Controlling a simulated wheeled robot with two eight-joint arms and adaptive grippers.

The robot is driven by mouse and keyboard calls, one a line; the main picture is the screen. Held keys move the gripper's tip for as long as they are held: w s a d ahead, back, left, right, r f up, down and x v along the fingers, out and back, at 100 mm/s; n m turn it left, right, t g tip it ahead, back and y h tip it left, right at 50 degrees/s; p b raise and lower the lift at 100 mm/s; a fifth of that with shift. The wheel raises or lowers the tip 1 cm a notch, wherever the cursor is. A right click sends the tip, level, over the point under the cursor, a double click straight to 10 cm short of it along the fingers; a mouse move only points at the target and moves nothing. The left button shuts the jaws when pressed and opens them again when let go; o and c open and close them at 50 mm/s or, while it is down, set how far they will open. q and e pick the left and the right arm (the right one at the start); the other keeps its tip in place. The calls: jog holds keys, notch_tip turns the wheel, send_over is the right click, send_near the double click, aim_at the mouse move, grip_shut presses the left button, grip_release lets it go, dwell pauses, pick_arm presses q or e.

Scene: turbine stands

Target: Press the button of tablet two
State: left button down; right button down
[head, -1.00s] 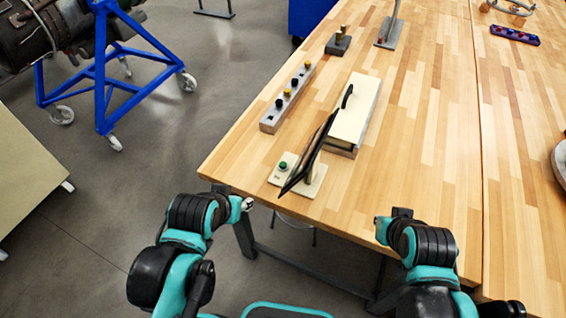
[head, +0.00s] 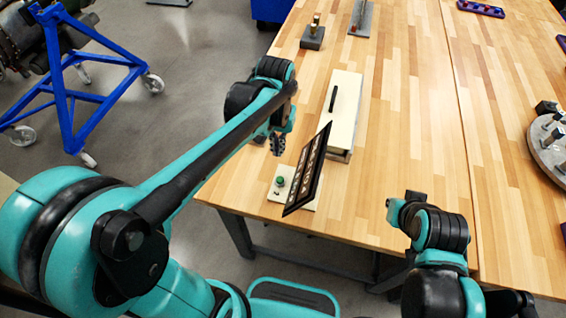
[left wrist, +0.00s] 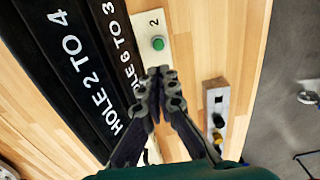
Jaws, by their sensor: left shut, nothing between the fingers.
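Tablet two (head: 308,168) is a dark, tilted panel on a pale base near the table's front left corner. Its green button (head: 280,181) sits on the base, left of the panel. In the left wrist view the button (left wrist: 158,43) shows beside a printed "2", with tablet text reading "HOLE 2 TO 4" at left. My left gripper (head: 277,144) is shut and empty, pointing down above the base. In the left wrist view its fingertips (left wrist: 160,72) appear just below the button, apparently apart from it. My right gripper (head: 391,204) barely shows; its fingers cannot be made out.
A grey block with knobs (left wrist: 215,110) lies near the table edge, mostly hidden by my left arm in the head view. A small block (head: 313,38) stands farther back.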

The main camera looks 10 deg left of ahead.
aim_at(280, 179)
pick_arm(q)
jog(key=shift+w+d, duration=0.15)
jog(key=shift+d, duration=0.05)
notch_tip(280, 179, down, 14)
jog(key=b, duration=0.4)
dwell(0.4)
